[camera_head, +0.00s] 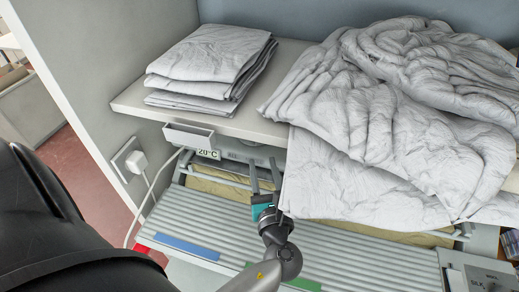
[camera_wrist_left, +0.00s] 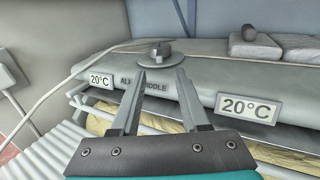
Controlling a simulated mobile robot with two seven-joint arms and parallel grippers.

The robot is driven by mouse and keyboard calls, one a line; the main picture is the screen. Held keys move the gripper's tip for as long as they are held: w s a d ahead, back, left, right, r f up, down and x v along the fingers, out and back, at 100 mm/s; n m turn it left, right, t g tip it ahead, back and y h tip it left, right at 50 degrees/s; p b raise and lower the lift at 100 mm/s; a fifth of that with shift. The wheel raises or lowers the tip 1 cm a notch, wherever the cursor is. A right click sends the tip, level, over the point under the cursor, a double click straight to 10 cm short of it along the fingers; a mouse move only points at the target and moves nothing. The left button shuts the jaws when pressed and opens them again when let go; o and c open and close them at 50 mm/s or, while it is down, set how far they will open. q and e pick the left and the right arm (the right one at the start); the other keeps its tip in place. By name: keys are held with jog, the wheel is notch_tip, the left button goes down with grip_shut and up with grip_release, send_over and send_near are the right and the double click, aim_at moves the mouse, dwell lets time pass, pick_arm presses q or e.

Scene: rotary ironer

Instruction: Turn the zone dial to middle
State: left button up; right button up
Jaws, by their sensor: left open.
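The zone dial (camera_wrist_left: 155,53) is a grey round knob with a raised grip. It sits on top of the ironer's grey housing in the left wrist view. Lettering reading "ALL" and "MIDDLE" (camera_wrist_left: 152,86) shows on the housing front below it, partly hidden by my fingers. Which way the dial points is too small to tell. My left gripper (camera_wrist_left: 160,73) is open, its two fingers spread and nothing between them. Its fingertips are in front of the dial and look apart from it. In the head view the left gripper (camera_head: 264,165) reaches the housing under the shelf. My right gripper is out of view.
Folded grey linen (camera_head: 212,57) and a crumpled grey duvet (camera_head: 390,110) lie on the shelf (camera_head: 135,102); the duvet hangs over its front, right of my gripper. "20°C" displays (camera_wrist_left: 248,108) mark the housing. A cable (camera_head: 155,183) runs from the wall plug at left.

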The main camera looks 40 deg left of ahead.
pick_arm(q)
jog(key=v, duration=0.6)
